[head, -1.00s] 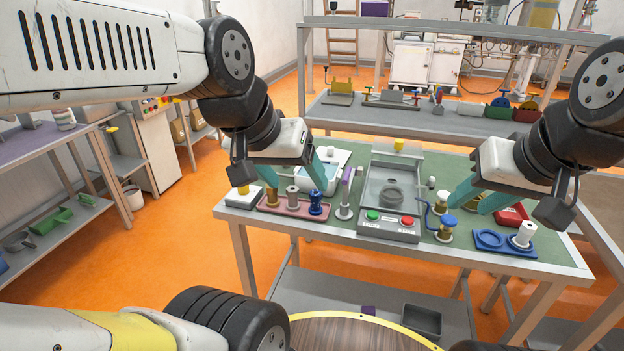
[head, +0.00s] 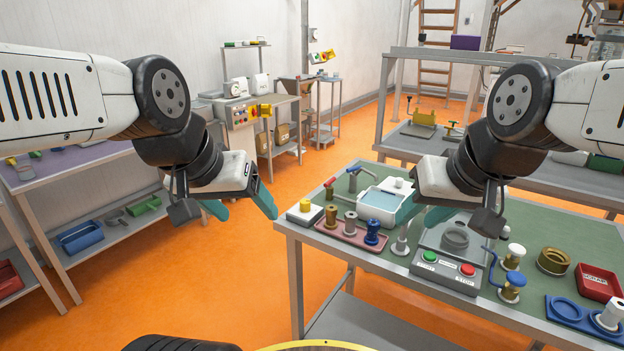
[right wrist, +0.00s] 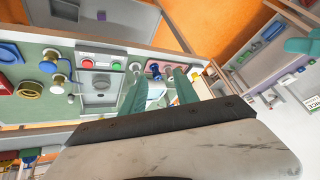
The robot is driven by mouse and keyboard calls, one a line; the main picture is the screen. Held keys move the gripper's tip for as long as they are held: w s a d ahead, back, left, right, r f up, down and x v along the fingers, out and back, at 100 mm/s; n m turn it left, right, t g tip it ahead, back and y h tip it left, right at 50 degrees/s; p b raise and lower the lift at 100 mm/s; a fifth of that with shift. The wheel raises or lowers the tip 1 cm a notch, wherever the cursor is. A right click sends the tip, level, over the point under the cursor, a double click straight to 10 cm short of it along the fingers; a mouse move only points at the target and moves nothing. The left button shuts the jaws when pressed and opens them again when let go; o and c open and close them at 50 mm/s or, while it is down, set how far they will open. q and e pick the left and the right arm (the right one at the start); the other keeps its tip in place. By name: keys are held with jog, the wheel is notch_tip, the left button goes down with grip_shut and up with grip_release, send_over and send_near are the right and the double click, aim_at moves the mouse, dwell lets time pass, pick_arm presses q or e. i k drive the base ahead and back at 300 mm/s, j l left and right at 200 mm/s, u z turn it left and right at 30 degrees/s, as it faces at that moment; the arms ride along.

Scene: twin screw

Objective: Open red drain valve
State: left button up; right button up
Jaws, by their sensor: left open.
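A small valve with a red handle (head: 330,182) stands at the far left corner of the green-topped table (head: 540,225), beside a white basin (head: 382,199) of bluish water. A grey lever tap (head: 358,172) stands to its right. My left gripper (head: 241,205) is open and empty, left of the table over the orange floor in the head view. My right gripper (head: 421,214) appears in front of the basin's right side and hides part of it. In the right wrist view its two teal fingers (right wrist: 160,92) are apart with nothing gripped between them.
A shelf with bins (head: 82,237) is at the left. Floor between is clear.

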aim_at(328, 185)
jog(key=i+j+z, duration=0.2)
jog(key=i+j, duration=0.15)
jog(key=i+j+z, duration=0.2)
jog(key=i+j, duration=0.15)
jog(key=j, duration=0.15)
